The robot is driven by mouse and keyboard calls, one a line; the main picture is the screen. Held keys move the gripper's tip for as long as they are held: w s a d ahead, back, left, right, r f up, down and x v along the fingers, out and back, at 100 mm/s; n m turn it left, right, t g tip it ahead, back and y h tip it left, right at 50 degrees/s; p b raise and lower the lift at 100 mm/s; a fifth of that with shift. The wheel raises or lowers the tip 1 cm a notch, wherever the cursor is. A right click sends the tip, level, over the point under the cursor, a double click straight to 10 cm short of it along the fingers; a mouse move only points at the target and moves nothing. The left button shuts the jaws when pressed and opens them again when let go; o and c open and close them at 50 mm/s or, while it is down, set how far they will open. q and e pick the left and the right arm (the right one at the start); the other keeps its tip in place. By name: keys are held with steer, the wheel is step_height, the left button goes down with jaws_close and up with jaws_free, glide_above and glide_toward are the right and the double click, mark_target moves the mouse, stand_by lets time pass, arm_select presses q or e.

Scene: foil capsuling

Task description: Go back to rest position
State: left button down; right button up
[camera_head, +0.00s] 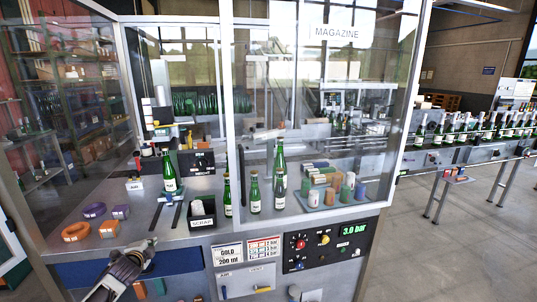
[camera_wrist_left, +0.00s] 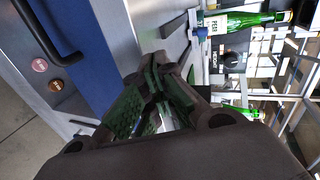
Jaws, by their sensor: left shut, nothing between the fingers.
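My left gripper (camera_head: 150,243) is at the front edge of the machine's work table, low in the head view. Its fingers are shut and empty. In the left wrist view the closed fingers (camera_wrist_left: 158,72) point toward the table edge beside a blue drawer front (camera_wrist_left: 98,45). A green bottle (camera_head: 169,172) stands on the table beyond the gripper, apart from it; a green bottle (camera_wrist_left: 245,20) also shows in the wrist view. My right gripper is not in view.
A black scrap bin (camera_head: 202,213) stands right of the gripper. Purple and orange rolls (camera_head: 76,232) lie to the left. Several bottles (camera_head: 254,193) and a tray of coloured capsule stacks (camera_head: 325,195) are behind the glass. A conveyor with bottles (camera_head: 460,135) runs at right. The floor (camera_head: 440,240) there is clear.

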arm_select(q)
steer(key=s+d+f+n+g+h, duration=0.1)
steer(key=s+d+f+n+g, duration=0.3)
steer(key=s+d, duration=0.75)
steer(key=s+d+f+n+g+h, duration=0.15)
steer(key=s+d+f+n, duration=0.25)
steer(key=s+d+f, duration=0.7)
steer(key=s+d+r+n+g, duration=0.1)
steer(key=s+r+n+g, duration=0.15)
steer(key=s, duration=0.65)
steer(key=s+r+n+g, duration=0.2)
steer(key=s+r, duration=0.2)
steer(key=s, duration=0.5)
step_height(320, 180, down, 32)
steer(key=s+g, duration=0.1)
steer(key=s, duration=0.1)
steer(key=s+a+f, duration=0.2)
steer(key=s+f, duration=0.8)
steer(key=s, duration=0.1)
steer(key=s+a+f+g, duration=0.1)
steer(key=s+a+f, duration=0.1)
steer(key=s+f, duration=0.8)
steer(key=shift+s+f+h, duration=0.25)
steer(key=shift+s+h, duration=0.1)
steer(key=shift+s, duration=0.4)
